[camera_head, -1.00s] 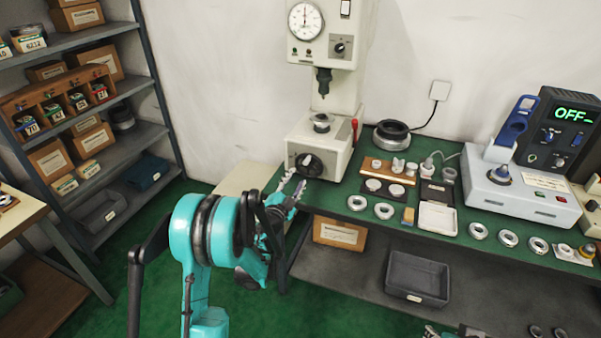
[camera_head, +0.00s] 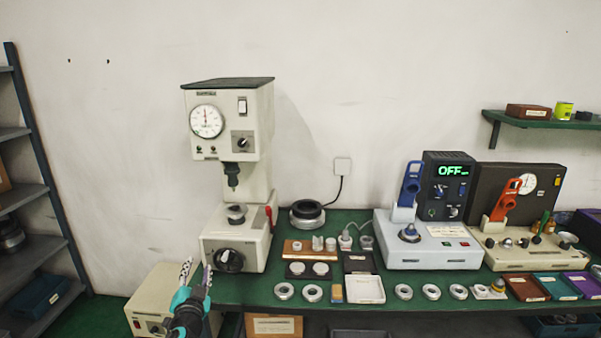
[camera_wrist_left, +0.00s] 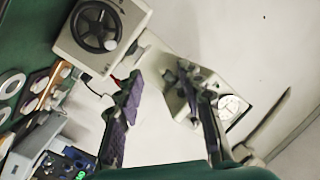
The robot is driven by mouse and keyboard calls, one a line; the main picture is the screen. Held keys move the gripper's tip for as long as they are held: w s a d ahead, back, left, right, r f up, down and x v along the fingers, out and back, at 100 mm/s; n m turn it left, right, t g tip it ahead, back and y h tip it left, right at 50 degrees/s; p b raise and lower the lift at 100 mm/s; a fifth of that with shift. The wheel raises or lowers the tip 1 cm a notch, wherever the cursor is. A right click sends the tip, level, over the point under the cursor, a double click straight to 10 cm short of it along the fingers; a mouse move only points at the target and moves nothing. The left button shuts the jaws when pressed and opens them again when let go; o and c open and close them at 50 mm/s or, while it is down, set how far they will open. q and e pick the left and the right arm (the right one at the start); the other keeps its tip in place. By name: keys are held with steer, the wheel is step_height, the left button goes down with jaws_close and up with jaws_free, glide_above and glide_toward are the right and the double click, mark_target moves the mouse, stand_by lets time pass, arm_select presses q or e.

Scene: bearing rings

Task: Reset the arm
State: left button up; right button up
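My left gripper (camera_head: 196,272) shows at the lower left of the head view, in front of the bench's left end and below the press (camera_head: 236,240). Its two fingers point up and stand apart with nothing between them. In the left wrist view the fingers (camera_wrist_left: 168,108) are also spread, with only the pale wall and part of the press seen between and beyond them. The press base with its black dial (camera_wrist_left: 98,27) is at the upper left of that view. My right gripper is not in view.
The green bench (camera_head: 345,225) holds several bearing rings (camera_head: 312,293), a white tray (camera_head: 364,289), a grey device with an OFF display (camera_head: 430,250) and a beige device (camera_head: 520,255). A beige box (camera_head: 150,290) stands left of the bench. Shelves (camera_head: 25,200) stand at the far left.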

arm_select(q)
steer(key=s+d+n+g+y, duration=0.1)
steer(key=s+n+g, duration=0.4)
steer(key=s, duration=0.7)
steer(key=s+d+f+g+h, duration=0.1)
steer(key=s+d+f, duration=0.1)
steer(key=s, duration=0.4)
steer(key=s+d+f+g+h, duration=0.2)
steer(key=s+d+f, duration=0.1)
steer(key=s+d, duration=0.2)
steer(key=s+d+f+g+h, duration=0.1)
steer(key=s+d+f+g, duration=0.1)
steer(key=s, duration=0.7)
steer(key=shift+s+d+f+h, duration=0.25)
steer(key=shift+d+f+h, duration=0.2)
steer(key=shift+d, duration=0.8)
